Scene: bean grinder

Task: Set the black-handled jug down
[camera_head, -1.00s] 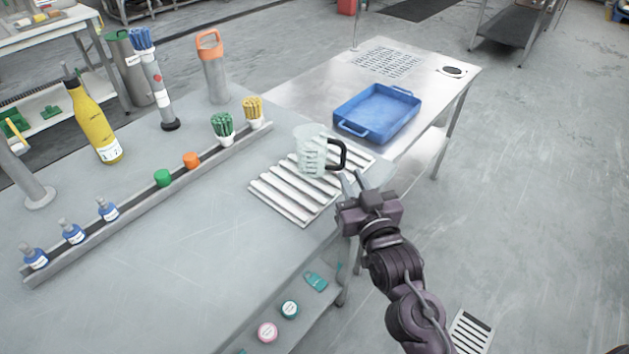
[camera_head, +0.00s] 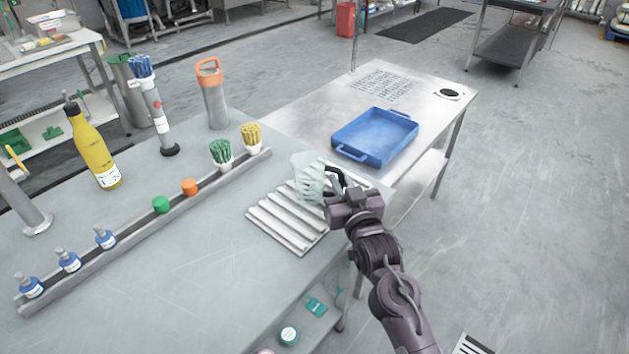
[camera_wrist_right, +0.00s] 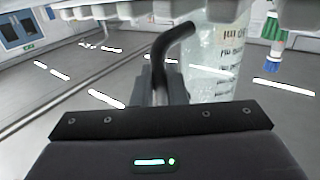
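The clear jug (camera_head: 307,180) has a black handle on its right side and is at the far end of the white slatted rack (camera_head: 280,228). It leans slightly to the left at the top. I cannot tell whether its base touches the slats. My right gripper (camera_head: 337,190) is at the handle. In the right wrist view, its fingers (camera_wrist_right: 162,88) are close together on both sides of the black handle (camera_wrist_right: 166,50), with the printed jug wall (camera_wrist_right: 213,65) just beyond. My left gripper is not in view.
A blue tray (camera_head: 375,137) stands on the metal table behind the rack. A rail with green brushes (camera_head: 221,152), yellow brushes (camera_head: 251,136) and several small bottles runs left of the rack. A yellow bottle (camera_head: 93,147) stands farther left.

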